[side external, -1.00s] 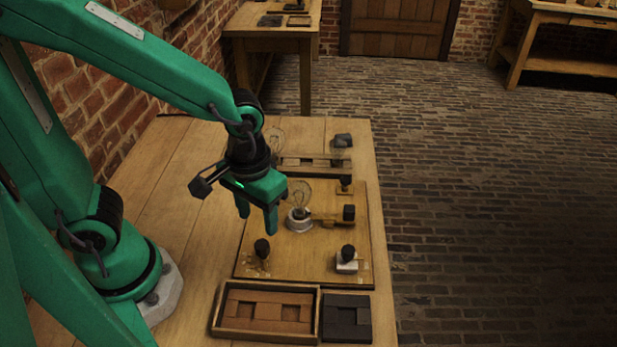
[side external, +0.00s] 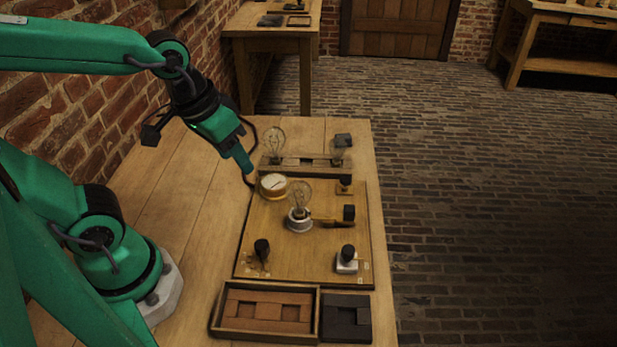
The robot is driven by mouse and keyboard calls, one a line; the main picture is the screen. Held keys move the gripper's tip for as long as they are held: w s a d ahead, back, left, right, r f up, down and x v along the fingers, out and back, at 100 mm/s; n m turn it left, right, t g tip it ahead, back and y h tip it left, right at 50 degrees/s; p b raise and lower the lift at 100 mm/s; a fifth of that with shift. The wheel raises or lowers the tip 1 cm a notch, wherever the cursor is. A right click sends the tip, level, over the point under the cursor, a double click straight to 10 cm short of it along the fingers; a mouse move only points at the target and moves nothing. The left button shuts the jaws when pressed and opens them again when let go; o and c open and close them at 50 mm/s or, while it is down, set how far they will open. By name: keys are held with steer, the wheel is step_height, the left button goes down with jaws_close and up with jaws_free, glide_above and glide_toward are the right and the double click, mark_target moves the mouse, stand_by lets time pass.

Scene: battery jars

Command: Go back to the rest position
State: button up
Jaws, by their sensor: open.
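My gripper (side external: 246,160) is green and open, tilted down to the right. It is raised over the far left part of the wooden board (side external: 292,255), with nothing seen between its fingers. A round white-faced gauge (side external: 273,185) sits at the board's far left corner, just below the fingertips in the picture. A clear bulb (side external: 300,195) stands upright in a white socket (side external: 299,222) in the middle of the board. A brass switch arm with a black knob (side external: 348,213) lies to its right. I cannot tell how far the fingertips are above the board.
Black knobs stand at the board's near left (side external: 262,248) and near right (side external: 347,252). A wooden tray (side external: 213,322) with brown blocks and a dark block case (side external: 346,318) sit in front.

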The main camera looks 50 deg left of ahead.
steer(key=shift+m+t+y, duration=0.3)
steer(key=shift+m+t, duration=0.1)
steer(key=shift+t, duration=0.5)
steer(key=a+r, duration=0.1)
steer(key=r, duration=0.1)
steer(key=s+a+r, duration=0.1)
steer(key=a, duration=0.1)
steer(key=shift+s+a+r, duration=0.1)
steer(key=shift+s+r, duration=0.1)
steer(key=shift+r, duration=0.15)
